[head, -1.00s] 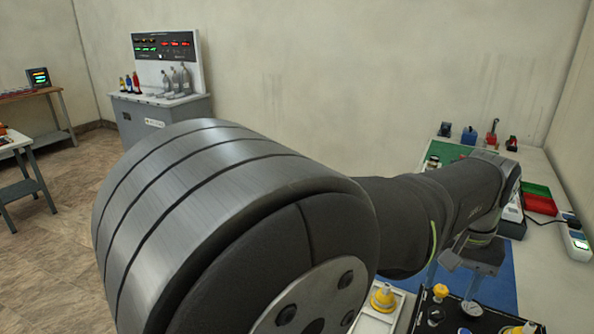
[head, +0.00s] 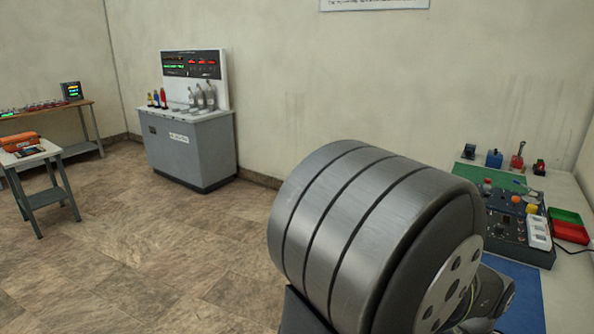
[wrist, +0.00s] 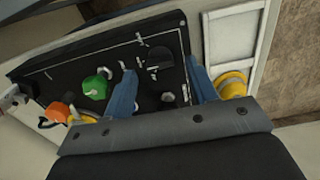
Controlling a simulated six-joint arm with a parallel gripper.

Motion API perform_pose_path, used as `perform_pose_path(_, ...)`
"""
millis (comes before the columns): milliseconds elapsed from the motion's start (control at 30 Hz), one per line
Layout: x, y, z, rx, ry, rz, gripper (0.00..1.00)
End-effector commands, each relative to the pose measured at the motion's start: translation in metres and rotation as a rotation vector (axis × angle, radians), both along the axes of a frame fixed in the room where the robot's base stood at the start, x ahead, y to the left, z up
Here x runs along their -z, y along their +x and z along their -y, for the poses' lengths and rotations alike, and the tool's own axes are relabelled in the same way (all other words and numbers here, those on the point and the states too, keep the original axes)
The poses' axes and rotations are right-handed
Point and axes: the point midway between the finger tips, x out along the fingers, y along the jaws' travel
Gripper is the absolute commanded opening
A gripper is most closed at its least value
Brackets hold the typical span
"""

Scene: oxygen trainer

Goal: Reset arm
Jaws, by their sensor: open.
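My gripper (wrist: 162,84) shows in the wrist view as two blue fingers, spread apart with nothing held between them. The fingers point over a black panel (wrist: 62,88) that carries a green knob (wrist: 95,86), an orange knob (wrist: 56,112) and small metal fittings. Whether the fingers touch the panel cannot be told. A yellow knob (wrist: 232,84) sits just right of the right finger. In the head view my large ribbed arm joint fills the lower middle, and my gripper is hidden.
In the head view a workbench at right holds a black control panel (head: 508,228), a green mat (head: 470,172), a blue mat (head: 525,290) and a red bin (head: 568,232). A grey console (head: 190,150) with bottles stands at the back left. Open tiled floor (head: 150,265) lies before it.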

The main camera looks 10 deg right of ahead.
Motion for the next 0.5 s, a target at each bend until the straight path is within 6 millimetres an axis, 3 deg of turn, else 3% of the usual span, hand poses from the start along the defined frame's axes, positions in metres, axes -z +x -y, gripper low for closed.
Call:
perform_pose_path(167,0.019,0.000,-0.001,0.000,0.001,-0.001,0.53)
perform_pose_path(500,0.018,0.000,0.000,-0.030,0.000,0.000,0.53)
